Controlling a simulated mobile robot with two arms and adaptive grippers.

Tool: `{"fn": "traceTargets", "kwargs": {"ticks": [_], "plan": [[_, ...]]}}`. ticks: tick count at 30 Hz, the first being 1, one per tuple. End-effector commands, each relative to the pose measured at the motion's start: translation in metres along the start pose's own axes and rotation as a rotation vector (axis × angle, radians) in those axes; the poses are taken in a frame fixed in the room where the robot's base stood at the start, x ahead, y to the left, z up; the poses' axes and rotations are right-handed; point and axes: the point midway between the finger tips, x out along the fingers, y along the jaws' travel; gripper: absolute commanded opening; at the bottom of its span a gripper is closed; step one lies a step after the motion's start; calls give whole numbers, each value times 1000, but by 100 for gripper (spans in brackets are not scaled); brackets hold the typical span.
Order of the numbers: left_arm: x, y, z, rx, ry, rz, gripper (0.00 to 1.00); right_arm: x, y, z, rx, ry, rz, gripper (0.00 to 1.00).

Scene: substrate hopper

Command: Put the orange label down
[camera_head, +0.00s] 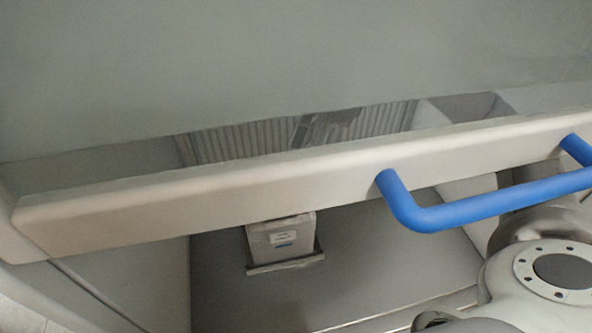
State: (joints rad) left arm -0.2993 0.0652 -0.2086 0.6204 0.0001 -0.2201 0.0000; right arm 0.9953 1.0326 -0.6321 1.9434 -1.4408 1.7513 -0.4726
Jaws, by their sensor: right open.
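No orange label can be seen in the head view. A rounded pale link of my own arm, with a bolted ring, fills the lower right corner. My right gripper is open, but its fingertips cannot be made out here, and nothing held shows. My left gripper is not in view.
A long beige bar (230,188) crosses the view, with a bent blue handle (470,211) on its right part, close to my arm. A smooth grey panel (290,60) lies above it. Below, a small grey box (262,243) with a white label (283,238) stands on the dark floor (375,265).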

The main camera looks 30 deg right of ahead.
Motion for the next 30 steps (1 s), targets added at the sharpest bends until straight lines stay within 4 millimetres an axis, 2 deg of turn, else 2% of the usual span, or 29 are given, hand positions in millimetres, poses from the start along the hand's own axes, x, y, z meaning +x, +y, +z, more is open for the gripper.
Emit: {"fn": "traceTargets", "kwargs": {"ticks": [3, 7, 12, 19, 20, 27, 30], "plan": [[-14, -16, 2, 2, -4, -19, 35, 11, 1, 3, 0, 2, 7, 46], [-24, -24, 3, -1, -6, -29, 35, 29, 0, 4, 1, 2, 7, 46], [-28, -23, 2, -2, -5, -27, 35, 46, -1, 3, 1, 1, 3, 46], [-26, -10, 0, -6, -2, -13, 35, 48, -1, 3, 0, 1, 1, 46], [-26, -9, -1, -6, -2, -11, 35, 48, -1, 3, 0, 1, 1, 45], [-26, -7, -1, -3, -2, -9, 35, 48, -1, 3, 0, 1, 1, 14], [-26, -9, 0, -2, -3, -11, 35, 48, -1, 3, 1, 1, 1, 11]]}}
